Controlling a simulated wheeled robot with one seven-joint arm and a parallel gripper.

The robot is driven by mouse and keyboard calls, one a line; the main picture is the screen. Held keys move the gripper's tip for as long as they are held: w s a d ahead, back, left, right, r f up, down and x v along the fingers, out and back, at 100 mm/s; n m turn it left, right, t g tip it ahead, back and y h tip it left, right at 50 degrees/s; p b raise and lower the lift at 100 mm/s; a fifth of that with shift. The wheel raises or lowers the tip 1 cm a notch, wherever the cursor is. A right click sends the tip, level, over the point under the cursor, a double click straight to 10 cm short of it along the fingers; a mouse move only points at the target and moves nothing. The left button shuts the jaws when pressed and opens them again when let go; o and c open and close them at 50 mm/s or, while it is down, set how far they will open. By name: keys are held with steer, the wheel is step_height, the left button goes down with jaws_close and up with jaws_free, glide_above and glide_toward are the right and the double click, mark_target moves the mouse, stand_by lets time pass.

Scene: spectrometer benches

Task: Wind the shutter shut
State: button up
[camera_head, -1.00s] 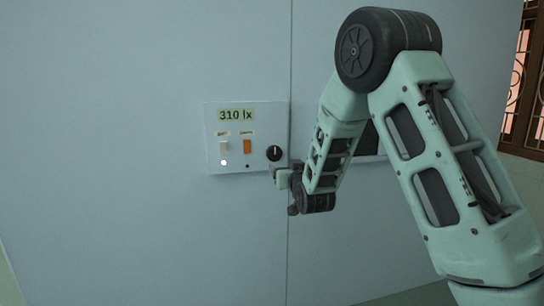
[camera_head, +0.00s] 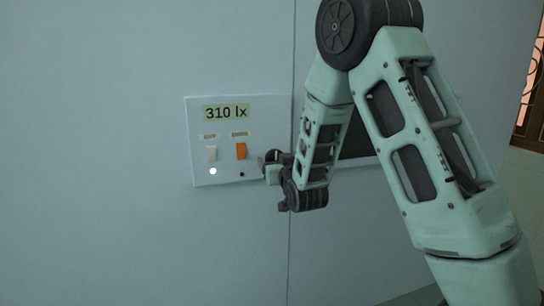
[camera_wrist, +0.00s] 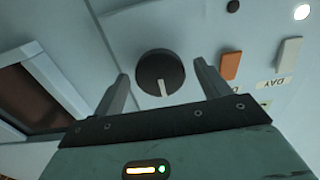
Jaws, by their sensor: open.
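A white wall panel (camera_head: 222,178) carries a display reading 310 lx, a pale switch (camera_head: 211,154), an orange switch (camera_head: 241,151) and a round black knob. In the wrist view the knob (camera_wrist: 160,74) shows a white pointer line and lies between and beyond the two fingers. My gripper (camera_wrist: 161,80) is open and empty, its fingers apart on either side of the knob in that view; I cannot tell whether either touches it. In the head view my gripper (camera_head: 268,168) is at the panel's right edge and mostly hides the knob. No shutter can be made out for certain.
A lit white lamp (camera_head: 213,171) is under the pale switch, and a small dark dot (camera_head: 242,174) is under the orange one. A dark, framed opening (camera_wrist: 38,92) shows at left in the wrist view. The wall left of the panel is clear.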

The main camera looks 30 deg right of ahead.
steer(key=shift+w+d, duration=0.1)
steer(key=shift+w, duration=0.15)
steer(key=c, duration=1)
steer(key=shift+o, duration=0.2)
